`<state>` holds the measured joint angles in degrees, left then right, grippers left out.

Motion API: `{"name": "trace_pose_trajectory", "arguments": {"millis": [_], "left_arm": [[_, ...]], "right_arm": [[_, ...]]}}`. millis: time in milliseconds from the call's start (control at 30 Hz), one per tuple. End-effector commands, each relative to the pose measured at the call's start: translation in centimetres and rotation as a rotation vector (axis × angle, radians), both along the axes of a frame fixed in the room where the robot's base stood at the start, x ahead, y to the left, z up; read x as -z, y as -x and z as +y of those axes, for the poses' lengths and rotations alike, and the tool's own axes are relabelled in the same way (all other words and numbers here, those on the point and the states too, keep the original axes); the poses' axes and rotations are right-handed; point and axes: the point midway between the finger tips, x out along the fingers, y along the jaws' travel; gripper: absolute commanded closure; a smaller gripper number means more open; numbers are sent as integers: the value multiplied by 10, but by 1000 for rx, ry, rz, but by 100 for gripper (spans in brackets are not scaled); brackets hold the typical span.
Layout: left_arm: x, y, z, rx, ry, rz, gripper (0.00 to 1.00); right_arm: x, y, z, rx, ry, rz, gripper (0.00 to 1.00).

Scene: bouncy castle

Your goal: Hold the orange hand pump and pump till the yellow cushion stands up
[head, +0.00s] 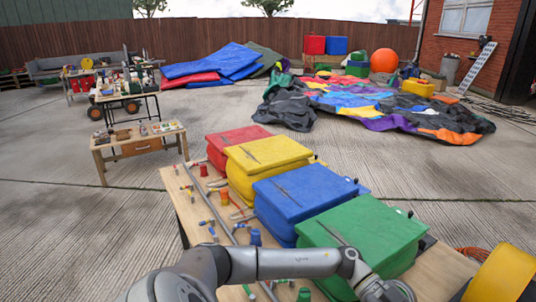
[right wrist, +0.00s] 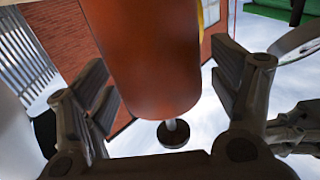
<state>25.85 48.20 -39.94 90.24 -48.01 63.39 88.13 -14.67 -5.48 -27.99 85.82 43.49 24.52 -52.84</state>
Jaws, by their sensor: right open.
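In the right wrist view, an orange cylinder (right wrist: 155,55), which looks like the hand pump, hangs between the fingers of my right gripper (right wrist: 160,85). A short pale rod with a black round end (right wrist: 173,134) shows beyond its lower end. The fingers are open, with gaps on both sides of the cylinder. A yellow block (head: 265,158) stands in the row on the table in the head view. A large yellow rounded shape (head: 502,276) is cut off at the lower right; I cannot tell which one is the cushion. My left gripper is not in view.
The wooden table (head: 185,205) also bears red (head: 235,143), blue (head: 300,200) and green (head: 370,235) blocks, with loose tools along its left side. My arm crosses the near end. An orange coil (head: 474,254) lies at right.

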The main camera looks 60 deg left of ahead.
Motion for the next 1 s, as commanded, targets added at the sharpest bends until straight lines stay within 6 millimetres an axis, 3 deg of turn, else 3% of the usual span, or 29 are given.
{"name": "trace_pose_trajectory", "arguments": {"millis": [600, 1000], "left_arm": [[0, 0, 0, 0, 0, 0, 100], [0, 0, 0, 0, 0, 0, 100]], "right_arm": [[1, 105, -17, -1, 0, 3, 18], [0, 116, -19, 0, 0, 0, 18]]}}
